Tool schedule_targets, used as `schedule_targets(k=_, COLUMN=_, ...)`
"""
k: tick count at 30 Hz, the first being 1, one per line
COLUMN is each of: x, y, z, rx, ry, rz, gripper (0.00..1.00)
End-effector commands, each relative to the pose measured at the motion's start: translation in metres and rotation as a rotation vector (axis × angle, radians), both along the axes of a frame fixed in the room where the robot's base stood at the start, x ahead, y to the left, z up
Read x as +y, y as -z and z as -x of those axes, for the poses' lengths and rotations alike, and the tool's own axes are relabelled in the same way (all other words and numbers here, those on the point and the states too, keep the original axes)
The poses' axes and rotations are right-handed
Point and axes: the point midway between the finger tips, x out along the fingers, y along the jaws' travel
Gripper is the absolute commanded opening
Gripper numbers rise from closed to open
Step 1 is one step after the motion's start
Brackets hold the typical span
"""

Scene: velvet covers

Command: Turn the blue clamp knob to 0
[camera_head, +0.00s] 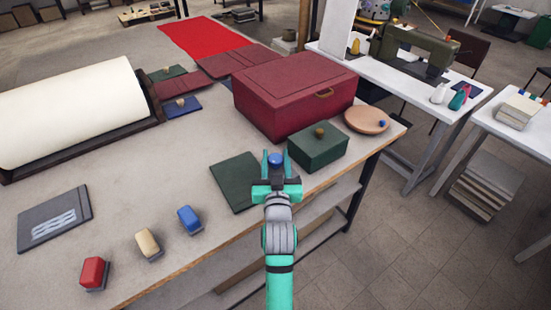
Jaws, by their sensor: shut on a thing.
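My gripper (275,165) is over the table near its right front edge, between a dark green panel and a green box. Its two fingers are shut on a small round blue knob (275,158), whose top shows between the fingertips. What the knob sits on is hidden behind my gripper, and no dial marks or number can be read. A separate blue block on a grey base (189,219) stands at the table's front edge, left of my gripper and apart from it.
Close to my gripper are the dark green panel (233,184), the green box (317,150) with its gold knob, and a large red box (293,97). A round tan plate (367,121) lies to the right. Red (94,273) and cream (148,243) blocks stand along the front edge.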

Motion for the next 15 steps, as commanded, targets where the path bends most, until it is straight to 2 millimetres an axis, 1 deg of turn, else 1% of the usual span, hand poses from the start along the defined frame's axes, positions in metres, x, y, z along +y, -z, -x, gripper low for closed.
schedule_targets(k=1, x=-0.0007, y=0.0045, z=-0.0005, rx=0.009, ry=-0.016, rz=-0.003, gripper=0.15)
schedule_targets(k=9, x=-0.0004, y=0.0050, z=-0.0005, rx=0.011, ry=-0.108, rz=-0.002, gripper=0.15)
schedule_targets(k=15, x=0.0000, y=0.0040, z=0.0002, rx=0.006, ry=-0.144, rz=-0.001, gripper=0.15)
